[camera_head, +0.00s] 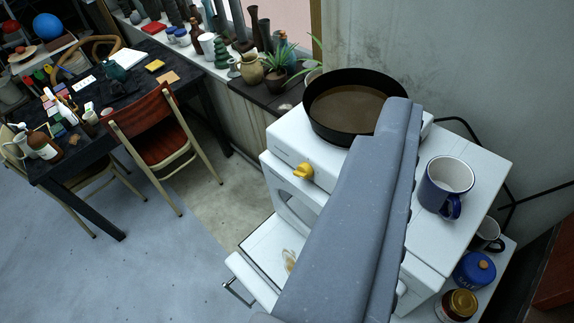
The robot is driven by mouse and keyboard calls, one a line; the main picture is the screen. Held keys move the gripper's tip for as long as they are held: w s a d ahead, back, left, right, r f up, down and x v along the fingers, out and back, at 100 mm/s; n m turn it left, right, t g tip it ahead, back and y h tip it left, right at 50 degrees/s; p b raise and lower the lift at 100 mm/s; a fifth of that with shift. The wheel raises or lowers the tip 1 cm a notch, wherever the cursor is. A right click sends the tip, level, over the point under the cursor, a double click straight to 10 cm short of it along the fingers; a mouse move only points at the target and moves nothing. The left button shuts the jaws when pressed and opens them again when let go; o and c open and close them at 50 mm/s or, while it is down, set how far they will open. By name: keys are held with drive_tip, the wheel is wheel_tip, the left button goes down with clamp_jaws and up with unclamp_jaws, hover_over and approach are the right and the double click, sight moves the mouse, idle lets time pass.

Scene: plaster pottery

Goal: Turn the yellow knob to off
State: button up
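The yellow knob (303,171) sits on the front face of a small white stove (285,137), below the pan. Its pointing direction is too small to read clearly. My gripper (402,106) is a long grey shape rising from the bottom of the view across the stove. Its far end is in front of the right side of the pan, to the right of and apart from the knob. The gripper's shape hides part of the stove's top and front. Whether its fingers are apart or together cannot be seen. Nothing shows held at its tip.
A black pan (318,125) with brown contents stands on the stove. The oven door (262,262) hangs open below. A blue mug (446,187) stands on the white counter to the right, with jars lower down. A red chair (150,125) and dark table stand left; the floor between is clear.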

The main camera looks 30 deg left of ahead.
drive_tip(key=w+a+r+m+t+y, duration=0.3)
drive_tip(key=w+a+m+y, duration=0.35)
drive_tip(key=a, duration=0.55)
drive_tip(key=w+a+f+m+t+h, duration=0.2)
drive_tip(key=w+a+f+m, duration=0.3)
drive_tip(key=m, duration=0.3)
drive_tip(key=w+a+f+m+g+h+b, duration=0.1)
drive_tip(key=a+f+m+h, duration=0.1)
drive_tip(key=f+m, duration=0.3)
drive_tip(key=w+a+f+m+g+h, duration=0.1)
drive_tip(key=w+f+m+h, duration=0.2)
drive_tip(key=f, duration=0.4)
drive_tip(key=m+g+h, duration=0.4)
drive_tip(key=m, duration=0.3)
approach(298, 175)
drive_tip(key=shift+n, duration=0.25)
drive_tip(key=x, duration=0.9)
drive_tip(key=shift+w, duration=0.1)
